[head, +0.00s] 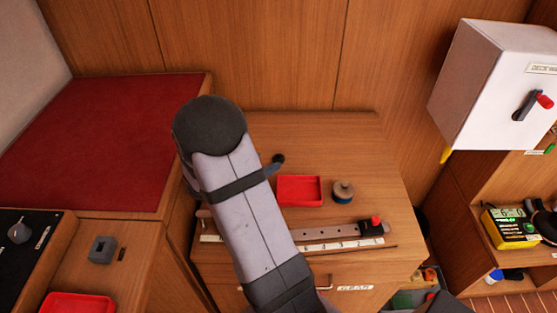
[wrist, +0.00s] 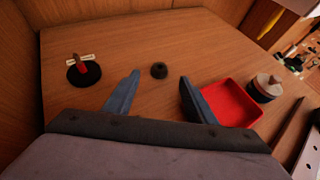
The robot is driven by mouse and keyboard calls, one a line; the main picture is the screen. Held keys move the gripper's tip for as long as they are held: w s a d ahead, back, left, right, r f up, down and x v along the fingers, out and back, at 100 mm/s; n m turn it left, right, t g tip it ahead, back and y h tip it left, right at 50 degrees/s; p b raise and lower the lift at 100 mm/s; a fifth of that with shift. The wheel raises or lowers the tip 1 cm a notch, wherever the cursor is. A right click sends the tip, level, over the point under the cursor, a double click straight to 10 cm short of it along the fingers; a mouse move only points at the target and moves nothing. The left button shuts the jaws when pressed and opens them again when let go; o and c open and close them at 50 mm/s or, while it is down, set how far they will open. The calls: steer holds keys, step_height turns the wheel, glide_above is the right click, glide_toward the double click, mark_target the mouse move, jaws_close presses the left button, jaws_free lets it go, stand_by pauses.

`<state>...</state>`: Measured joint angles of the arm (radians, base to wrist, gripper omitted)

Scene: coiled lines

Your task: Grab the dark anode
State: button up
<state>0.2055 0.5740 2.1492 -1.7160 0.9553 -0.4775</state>
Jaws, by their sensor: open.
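A small dark round piece with a hollow in its top, which looks like the dark anode (wrist: 159,70), sits on the wooden counter in the wrist view. My gripper (wrist: 160,77) is open and empty, its blue-grey fingers pointing toward the anode. The anode lies just past the gap, between the lines of the two fingertips; whether the fingers are level with it I cannot tell. In the head view the dark anode (head: 279,158) shows beside a blue-grey fingertip, right of my arm, which hides most of the gripper.
A red tray (head: 300,191) is close beside the right finger, with a lidded round pot (head: 343,191) beyond it. A dark disc with a red and cream upright piece (wrist: 84,71) stands left. Wooden walls rise behind.

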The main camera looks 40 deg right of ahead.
mark_target(279, 156)
steer(key=shift+w+d+f, duration=0.1)
steer(key=shift+d+f, duration=0.05)
steer(key=shift+d, duration=0.2)
steer(key=shift+x, duration=3.35)
steer(key=c, duration=1.2)
